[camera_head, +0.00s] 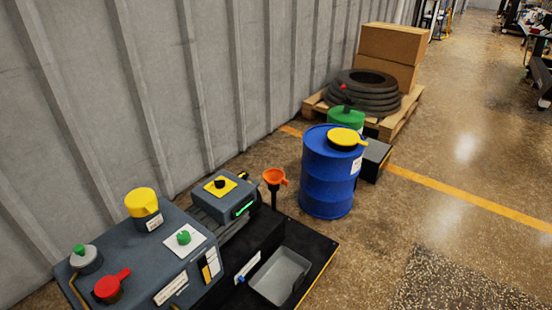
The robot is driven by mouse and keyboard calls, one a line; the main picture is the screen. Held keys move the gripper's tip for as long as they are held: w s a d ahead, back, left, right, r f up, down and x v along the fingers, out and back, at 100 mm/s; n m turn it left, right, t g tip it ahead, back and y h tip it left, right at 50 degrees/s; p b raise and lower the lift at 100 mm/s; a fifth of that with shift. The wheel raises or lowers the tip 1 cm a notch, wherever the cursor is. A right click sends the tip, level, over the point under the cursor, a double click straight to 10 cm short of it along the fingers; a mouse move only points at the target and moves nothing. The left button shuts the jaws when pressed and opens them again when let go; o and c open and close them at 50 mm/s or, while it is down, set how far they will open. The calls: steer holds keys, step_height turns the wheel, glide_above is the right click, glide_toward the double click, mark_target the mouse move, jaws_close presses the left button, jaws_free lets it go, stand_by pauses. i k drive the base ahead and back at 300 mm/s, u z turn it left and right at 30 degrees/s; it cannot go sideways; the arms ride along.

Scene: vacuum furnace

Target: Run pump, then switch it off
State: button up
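The pump (130,255) is a dark grey unit at the lower left. On it are a yellow cap (142,203), a red handled knob (111,287), a green knob on a white plate (184,238) and a grey cylinder with a green top (85,259). A smaller grey box (228,195) behind it carries a black rotary knob on a yellow plate (220,184). A green strip (244,208) shows bright on this box. Which way the rotary knob points is too small to tell. My gripper is not in view.
A grey tray (280,277) lies on the black base in front of the pump, near an orange funnel (274,177). A blue drum (328,180) stands beyond, before a pallet (400,117) with hoses and boxes. A ribbed wall (150,90) runs behind. Floor at right is clear.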

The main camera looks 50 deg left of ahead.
mark_target(220, 184)
steer(key=u, duration=0.3)
steer(key=i, duration=1.15)
steer(key=u, duration=1.55)
steer(key=i, duration=0.7)
steer(key=u, duration=0.65)
